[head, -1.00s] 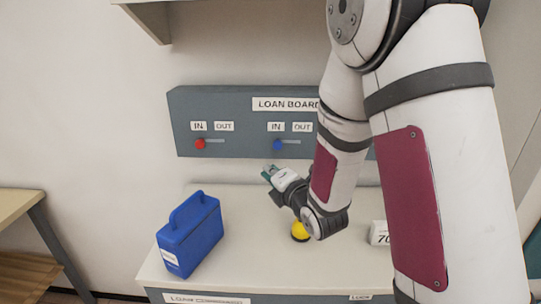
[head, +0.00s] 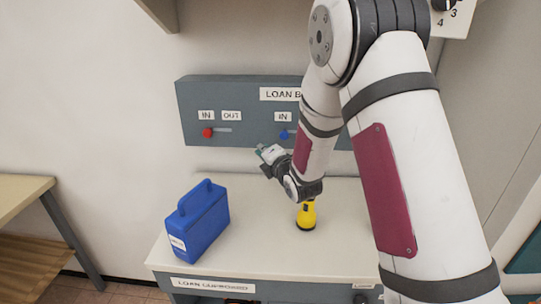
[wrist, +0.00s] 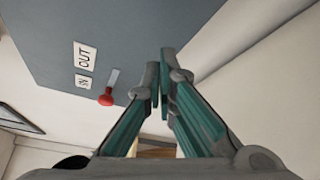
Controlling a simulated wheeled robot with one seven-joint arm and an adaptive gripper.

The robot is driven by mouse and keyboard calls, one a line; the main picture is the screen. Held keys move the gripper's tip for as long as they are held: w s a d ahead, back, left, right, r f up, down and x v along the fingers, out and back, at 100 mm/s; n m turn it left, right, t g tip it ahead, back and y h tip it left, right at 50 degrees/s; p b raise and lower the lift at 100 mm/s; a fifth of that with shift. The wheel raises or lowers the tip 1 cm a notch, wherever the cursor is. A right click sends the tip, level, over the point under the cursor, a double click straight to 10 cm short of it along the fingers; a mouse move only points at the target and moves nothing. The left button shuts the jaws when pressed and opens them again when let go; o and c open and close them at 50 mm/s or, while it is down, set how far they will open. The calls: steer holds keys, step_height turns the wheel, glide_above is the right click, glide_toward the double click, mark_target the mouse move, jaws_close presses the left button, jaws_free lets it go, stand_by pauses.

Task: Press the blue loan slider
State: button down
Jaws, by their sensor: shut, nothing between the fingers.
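The blue loan slider (head: 284,134) is a small blue knob on the grey loan board (head: 250,88) on the wall, under the right-hand IN label (head: 283,117). It sits at the left end of its slot, and my arm hides part of the board to its right. My gripper (head: 261,150) is shut and empty, a little left of and below the blue knob in the head view; I cannot tell the gap. In the wrist view the shut fingers (wrist: 164,85) point up past the board, and the blue knob does not show.
A red slider knob (head: 208,132) is on the board's left; it also shows in the wrist view (wrist: 106,98). A blue case (head: 205,222) and a yellow torch (head: 306,216) stand on the loan cupboard (head: 260,245). A wooden table (head: 18,197) is at the left.

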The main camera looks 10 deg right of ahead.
mark_target(284, 134)
steer(key=d, duration=0.1)
steer(key=d+r+p, duration=0.1)
steer(key=d, duration=0.1)
steer(key=shift+s+d+r, duration=0.1)
steer(key=shift+d+r, duration=0.1)
steer(key=shift+r, duration=0.2)
steer(key=shift+d, duration=0.1)
steer(key=s+d, duration=0.2)
steer(key=d, duration=0.5)
steer(key=shift+s+p, duration=0.2)
steer(key=shift+p, duration=0.15)
steer(key=shift+w+f, duration=0.1)
